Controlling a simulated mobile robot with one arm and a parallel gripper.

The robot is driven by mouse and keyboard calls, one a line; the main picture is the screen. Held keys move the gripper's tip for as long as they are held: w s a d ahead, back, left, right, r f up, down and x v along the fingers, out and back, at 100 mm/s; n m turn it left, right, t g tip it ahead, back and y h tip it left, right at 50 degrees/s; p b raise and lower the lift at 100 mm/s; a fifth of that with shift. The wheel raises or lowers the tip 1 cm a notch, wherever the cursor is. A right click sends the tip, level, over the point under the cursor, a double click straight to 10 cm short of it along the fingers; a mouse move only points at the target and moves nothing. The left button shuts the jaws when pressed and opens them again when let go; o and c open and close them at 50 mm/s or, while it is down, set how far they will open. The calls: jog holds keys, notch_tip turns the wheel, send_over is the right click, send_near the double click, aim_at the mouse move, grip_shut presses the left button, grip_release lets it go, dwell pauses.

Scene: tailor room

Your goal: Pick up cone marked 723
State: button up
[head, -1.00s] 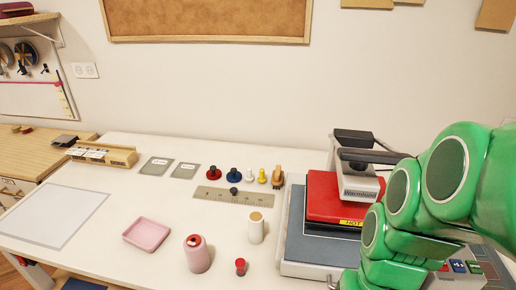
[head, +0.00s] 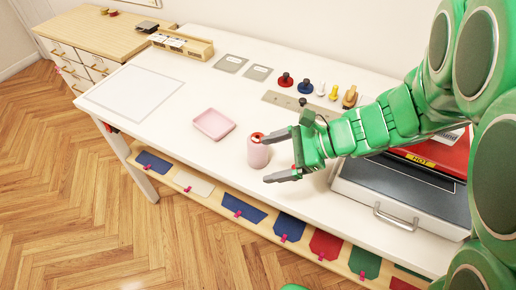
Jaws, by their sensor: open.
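A pink thread cone (head: 257,153) with a red top stands upright on the white table, left of the middle. No number is readable on it. My gripper (head: 267,159) reaches in from the right, with its fingers pointing left. Its two dark fingers are apart. In the picture the upper fingertip overlaps the cone's top right and the lower one lies just below its base; I cannot tell whether they touch it. The pale cone seen earlier is not visible now, probably hidden behind my gripper.
A pink tray (head: 197,123) lies left of the cone. Stamps, including a red one (head: 285,80) and a blue one (head: 305,87), stand behind. A heat press with a grey base (head: 400,187) is at right. The white table (head: 165,150) is clear between tray and front edge.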

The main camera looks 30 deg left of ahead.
aim_at(256, 144)
jog(key=w+a+f+m+y, duration=0.1)
jog(key=w+a, duration=0.1)
jog(key=w+a+f+m+t+y, duration=0.1)
jog(key=w+a+m, duration=0.1)
jog(key=w+a, duration=0.1)
jog(key=w+a+f+m+t, duration=0.1)
jog(key=w+a+m, duration=0.1)
jog(key=a, duration=0.1)
jog(key=shift+w+a+f+y, duration=0.15)
jog(key=shift+w+f+y, duration=0.1)
jog(key=shift+y, duration=0.15)
jog(key=shift+m, duration=0.4)
jog(key=d+f, duration=0.1)
jog(key=f, duration=0.1)
jog(key=w+d+f, duration=0.1)
jog(key=d, duration=0.1)
jog(key=shift+w+d+f, duration=0.15)
jog(key=shift+d+f, duration=0.1)
jog(key=shift+f, duration=0.15)
jog(key=shift+x, duration=2.5)
jog(key=shift+f, duration=0.1)
jog(key=shift+c, duration=0.3)
jog(key=c, duration=1.1)
jog(key=shift+w, duration=0.1)
